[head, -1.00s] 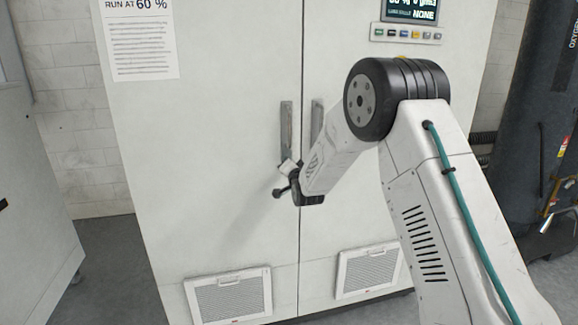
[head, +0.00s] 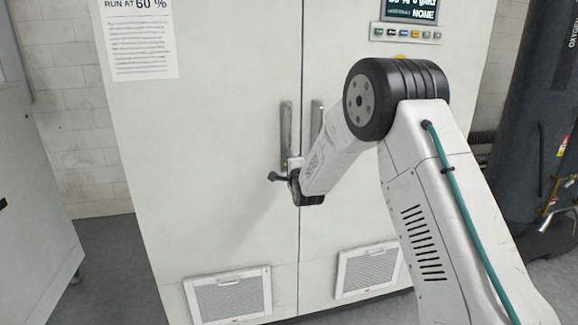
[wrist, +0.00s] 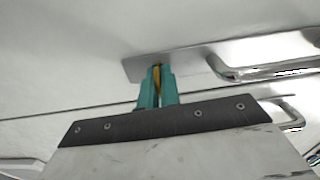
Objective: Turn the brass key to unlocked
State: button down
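The brass key shows in the wrist view as a narrow yellow strip (wrist: 157,78) between the two teal fingers. My gripper (wrist: 157,84) is closed around it, with a finger on each side, at the metal lock plate (wrist: 140,67) on the cabinet door. Most of the key is hidden by the fingers, so I cannot tell how far it is turned. In the head view my wrist is at the lower end of the left door handle (head: 286,130). The key and the fingertips cannot be made out there.
The white cabinet (head: 215,120) has two doors and a second handle (head: 317,118) right of the seam. Vent grilles (head: 228,297) sit low on the doors. A control panel (head: 408,33) is at upper right, and a dark cylinder (head: 530,130) stands at far right.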

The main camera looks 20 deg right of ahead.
jog(key=shift+m, duration=0.3)
jog(key=c, duration=1.6)
grip_release()
jog(key=s, duration=0.7)
jog(key=shift+s, duration=0.4)
jog(key=shift+f, duration=0.1)
